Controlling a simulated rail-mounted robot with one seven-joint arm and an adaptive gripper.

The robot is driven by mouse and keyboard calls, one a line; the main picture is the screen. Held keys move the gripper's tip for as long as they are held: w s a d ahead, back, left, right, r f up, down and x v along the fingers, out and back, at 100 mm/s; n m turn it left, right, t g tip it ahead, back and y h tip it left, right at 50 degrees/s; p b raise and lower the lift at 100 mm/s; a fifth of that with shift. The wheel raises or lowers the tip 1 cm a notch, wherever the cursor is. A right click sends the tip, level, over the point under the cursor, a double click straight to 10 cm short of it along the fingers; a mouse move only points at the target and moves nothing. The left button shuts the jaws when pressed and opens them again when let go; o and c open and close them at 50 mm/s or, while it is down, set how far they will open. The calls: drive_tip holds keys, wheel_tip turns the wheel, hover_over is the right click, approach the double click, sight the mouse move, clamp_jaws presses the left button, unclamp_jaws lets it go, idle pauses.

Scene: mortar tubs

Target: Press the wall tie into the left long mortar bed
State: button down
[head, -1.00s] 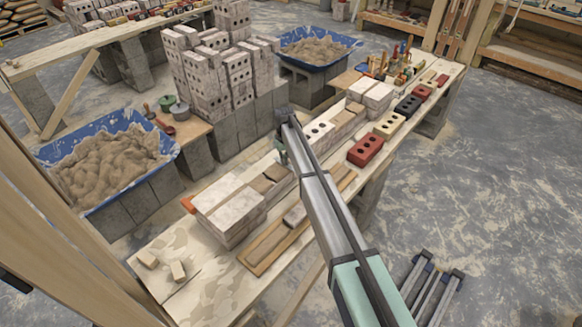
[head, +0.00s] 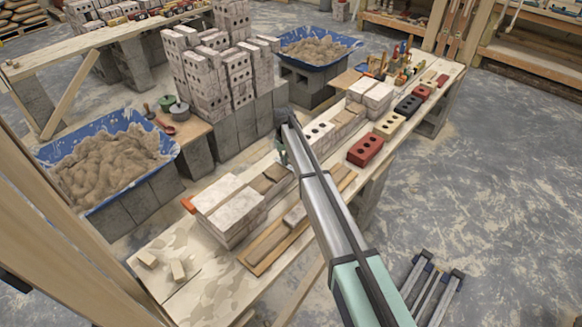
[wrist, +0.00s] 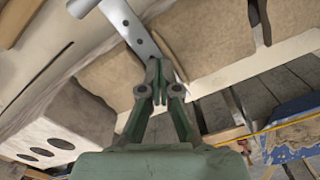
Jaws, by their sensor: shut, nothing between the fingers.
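The wall tie is a grey metal strip with holes (wrist: 124,24) at the top of the wrist view. It lies across a tan mortar bed (wrist: 215,58) on the brickwork, its near end by my fingertips. My gripper (wrist: 157,68) is shut and empty, its tips at or just above the tie; I cannot tell whether they touch. More tan mortar (wrist: 108,72) shows left of the fingers. In the head view, my gripper (head: 283,157) is small and partly hidden by my arm, over the brickwork on the bench. The tie cannot be made out there.
A pale holed brick (wrist: 48,140) is close to the left of my gripper in the wrist view. In the head view, pale bricks (head: 230,205) stand nearer on the bench, with a red brick (head: 365,150) on the right. Blue mortar tubs (head: 160,178) stand behind.

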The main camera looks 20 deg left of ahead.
wheel_tip(320, 180, up, 9)
drive_tip(key=p, duration=0.3)
idle(0.8)
idle(0.5)
drive_tip(key=s+d+f+m, duration=0.1)
drive_tip(key=s+d+f, duration=0.2)
drive_tip(key=d, duration=0.8)
drive_tip(key=s+d+f+m, duration=0.2)
drive_tip(key=s+d, duration=0.2)
drive_tip(key=d, duration=0.8)
drive_tip(key=s+d+f+m, duration=0.1)
drive_tip(key=s+d+f, duration=0.2)
drive_tip(key=d, duration=0.8)
drive_tip(key=s+d+f+m, duration=0.1)
drive_tip(key=s+d+m, duration=0.3)
drive_tip(key=s+d, duration=1.7)
drive_tip(key=s+f+g, duration=0.3)
drive_tip(key=s+f, duration=0.7)
drive_tip(key=s, duration=0.4)
drive_tip(key=s+f+g, duration=0.3)
drive_tip(key=s+f, duration=0.6)
drive_tip(key=s, duration=0.4)
drive_tip(key=shift+s+d+f+g+b, duration=0.35)
drive_tip(key=shift+d+f+g+b, duration=0.05)
